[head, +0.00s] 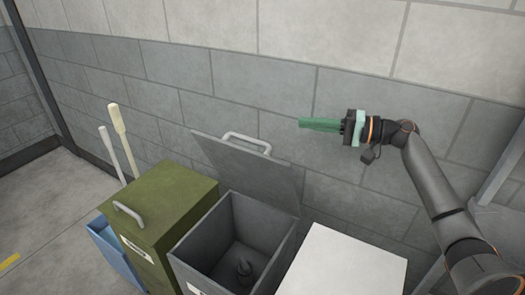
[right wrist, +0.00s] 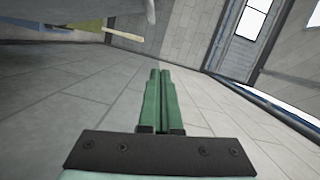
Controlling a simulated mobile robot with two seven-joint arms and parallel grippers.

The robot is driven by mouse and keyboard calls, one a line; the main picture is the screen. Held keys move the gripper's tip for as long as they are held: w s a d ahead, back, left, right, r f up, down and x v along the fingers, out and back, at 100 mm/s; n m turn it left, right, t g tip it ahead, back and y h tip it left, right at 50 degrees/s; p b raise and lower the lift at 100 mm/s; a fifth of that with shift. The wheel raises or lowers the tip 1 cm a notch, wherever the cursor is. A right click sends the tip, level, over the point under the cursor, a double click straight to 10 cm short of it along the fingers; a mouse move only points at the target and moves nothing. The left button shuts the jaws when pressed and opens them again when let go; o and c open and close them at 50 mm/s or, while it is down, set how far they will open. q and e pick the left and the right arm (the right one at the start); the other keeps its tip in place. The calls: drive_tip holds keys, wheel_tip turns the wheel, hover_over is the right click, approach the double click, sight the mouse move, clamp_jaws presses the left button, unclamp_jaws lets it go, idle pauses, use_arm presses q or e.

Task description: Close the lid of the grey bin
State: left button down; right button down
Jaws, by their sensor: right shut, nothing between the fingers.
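The grey bin (head: 180,270) stands open in the lower middle of the head view, between the green bin and a white-topped box. Its lid (head: 250,168) is raised, tilted up on the wall side, with a pale handle (head: 247,142) along its upper edge. A small dark object (head: 245,272) lies inside on the bin's floor. My right gripper (head: 302,123) is shut and empty, its green fingers pointing left in front of the wall. It is above and to the right of the lid, apart from it. In the right wrist view its fingers (right wrist: 160,80) are together. My left gripper is not in view.
The green bin (head: 165,205) with a closed lid stands left of the grey bin. A blue container (head: 112,255) with pale-handled tools (head: 117,130) is further left. The white-topped box (head: 345,265) is right of the grey bin. The block wall (head: 290,60) runs behind.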

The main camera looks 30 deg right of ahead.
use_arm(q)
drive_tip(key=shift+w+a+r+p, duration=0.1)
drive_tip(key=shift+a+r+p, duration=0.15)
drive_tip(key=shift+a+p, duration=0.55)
use_arm(e)
drive_tip(key=w+a+f, duration=0.3)
drive_tip(key=w+a, duration=0.2)
drive_tip(key=a, duration=0.5)
drive_tip(key=shift+w+f, duration=0.15)
drive_tip(key=shift+w, duration=0.1)
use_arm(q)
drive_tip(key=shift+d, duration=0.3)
use_arm(e)
drive_tip(key=shift+a, duration=0.1)
